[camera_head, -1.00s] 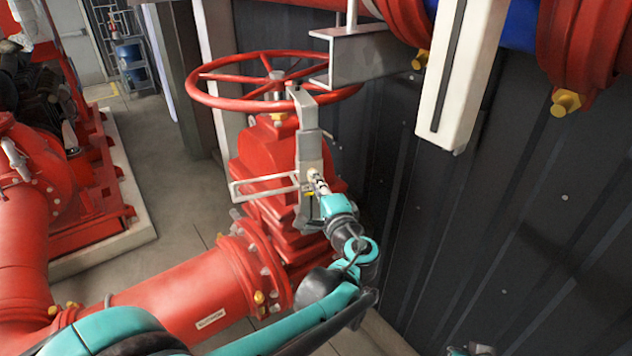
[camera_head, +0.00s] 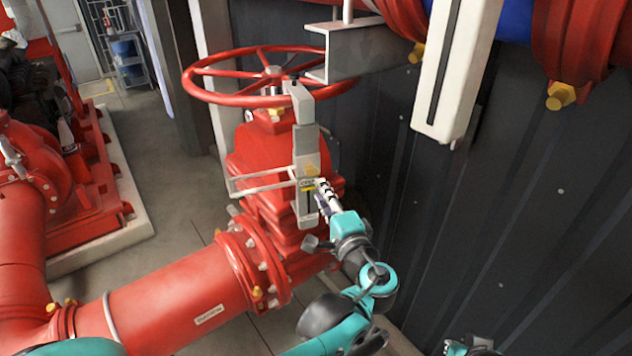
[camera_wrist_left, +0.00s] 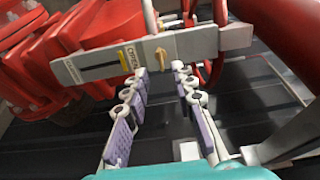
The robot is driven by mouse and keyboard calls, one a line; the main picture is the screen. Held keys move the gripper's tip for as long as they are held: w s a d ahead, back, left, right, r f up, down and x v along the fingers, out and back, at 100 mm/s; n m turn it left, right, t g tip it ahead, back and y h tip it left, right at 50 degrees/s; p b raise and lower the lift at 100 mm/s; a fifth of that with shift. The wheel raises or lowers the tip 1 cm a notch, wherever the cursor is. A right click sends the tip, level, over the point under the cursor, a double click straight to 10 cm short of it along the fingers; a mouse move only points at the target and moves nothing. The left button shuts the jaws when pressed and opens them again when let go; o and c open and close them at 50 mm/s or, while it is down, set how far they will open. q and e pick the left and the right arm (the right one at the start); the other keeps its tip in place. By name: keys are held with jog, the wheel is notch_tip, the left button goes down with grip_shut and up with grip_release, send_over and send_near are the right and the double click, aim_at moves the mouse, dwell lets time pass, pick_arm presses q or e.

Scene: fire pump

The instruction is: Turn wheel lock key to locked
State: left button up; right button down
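The red handwheel (camera_head: 270,78) sits on top of the red valve. A grey wheel lock bar (camera_head: 304,145) hangs upright from its rim area. In the left wrist view the lock bar (camera_wrist_left: 85,66) carries a slot, a yellow marker, printed labels too small to read surely, and a small brass key (camera_wrist_left: 160,54). The key also shows in the head view (camera_head: 311,170). My left gripper (camera_head: 322,188) is in front of the bar's lower part. In the wrist view the left gripper (camera_wrist_left: 158,72) is open, its fingertips apart just short of the key, nothing between them.
A thin metal frame (camera_head: 262,183) sticks out left of the lock bar. A grey bracket (camera_head: 350,55) is beside the handwheel. A white post (camera_head: 448,75) hangs at the right. The dark corrugated wall (camera_head: 530,210) is close behind. Red pipe (camera_head: 185,305) runs below.

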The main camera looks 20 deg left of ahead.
pick_arm(q)
jog(key=shift+v, duration=2.4)
jog(key=shift+a+f, duration=0.1)
jog(key=shift+f, duration=0.05)
jog(key=s+a+f+n+g+h+b, duration=0.1)
jog(key=s+a+f+n+g+b, duration=0.15)
jog(key=f, duration=0.45)
jog(key=s+a+f+n+g+h+b, duration=0.1)
jog(key=s+a+f+g+b, duration=0.1)
jog(key=a+f+b, duration=0.35)
jog(key=s+a+f+n+g+h+b, duration=0.2)
jog(key=s+f, duration=0.1)
jog(key=f, duration=0.6)
jog(key=s+d+f+n+h+b, duration=0.1)
jog(key=s+f+n+h+b, duration=0.1)
jog(key=f, duration=0.4)
jog(key=s+d+f+n+g+h+b, duration=0.1)
jog(key=s+d+f+n+h+b, duration=0.1)
jog(key=s+f+n+h+b, duration=0.1)
notch_tip(320, 180, down, 4)
jog(key=s+h+b, duration=0.1)
jog(key=s+b, duration=0.1)
jog(key=s, duration=0.1)
jog(key=shift+r+b, duration=0.2)
jog(key=shift+b, duration=0.15)
jog(key=shift+n, duration=0.25)
